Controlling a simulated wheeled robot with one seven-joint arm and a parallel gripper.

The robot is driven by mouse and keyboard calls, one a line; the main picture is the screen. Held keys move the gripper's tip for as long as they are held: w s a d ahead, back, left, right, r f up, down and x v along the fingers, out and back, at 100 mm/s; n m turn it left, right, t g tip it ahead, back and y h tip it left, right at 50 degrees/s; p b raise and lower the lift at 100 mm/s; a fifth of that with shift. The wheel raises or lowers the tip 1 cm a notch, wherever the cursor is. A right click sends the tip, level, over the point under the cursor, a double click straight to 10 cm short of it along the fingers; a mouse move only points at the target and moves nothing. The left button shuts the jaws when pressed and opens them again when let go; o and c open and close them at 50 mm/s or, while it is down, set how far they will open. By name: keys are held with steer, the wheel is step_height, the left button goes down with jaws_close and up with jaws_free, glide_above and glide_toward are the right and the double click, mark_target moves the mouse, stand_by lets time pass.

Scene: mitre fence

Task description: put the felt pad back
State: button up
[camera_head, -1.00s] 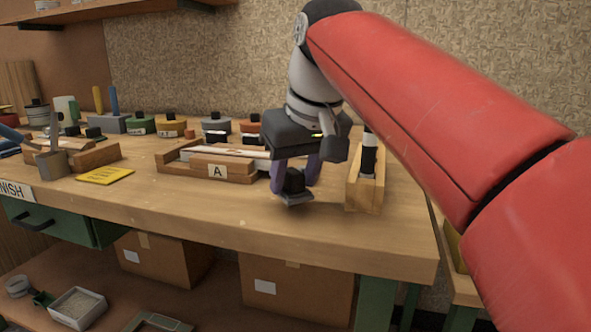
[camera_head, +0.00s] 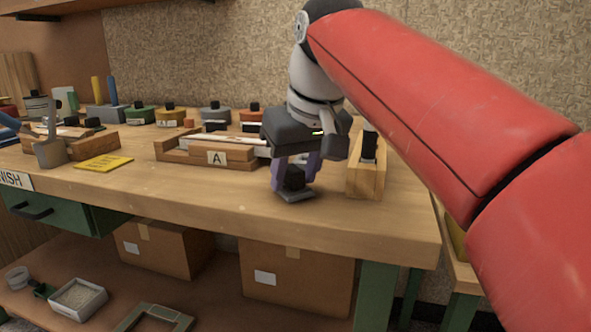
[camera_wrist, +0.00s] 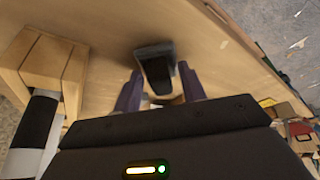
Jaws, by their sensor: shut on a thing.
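The felt pad (camera_head: 296,195), a thin grey plate with a black knob, is in my gripper (camera_head: 295,178). The purple fingers are shut on its black knob. The pad is low over the bare front part of the workbench, left of a wooden holder; I cannot tell if it touches the top. In the wrist view the pad (camera_wrist: 155,50) shows as a dark block at the fingertips (camera_wrist: 161,82). Its underside is hidden.
The wooden holder (camera_head: 366,182) with a black-and-white piece stands close right. A wooden fixture marked A (camera_head: 185,155) is left, with a yellow card (camera_head: 104,162) beyond. Several knobbed blocks line the back. The front bench strip (camera_head: 210,195) is clear.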

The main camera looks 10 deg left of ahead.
mark_target(296, 170)
steer(key=shift+f, duration=0.2)
steer(key=o, duration=1)
steer(key=shift+o, duration=0.2)
steer(key=shift+r, duration=0.15)
steer(key=shift+r+p, duration=1.4)
steer(key=shift+p, duration=0.3)
step_height(296, 170, up, 2)
steer(key=shift+r+p, duration=0.25)
steer(key=shift+p, duration=0.7)
steer(key=shift+r, duration=0.75)
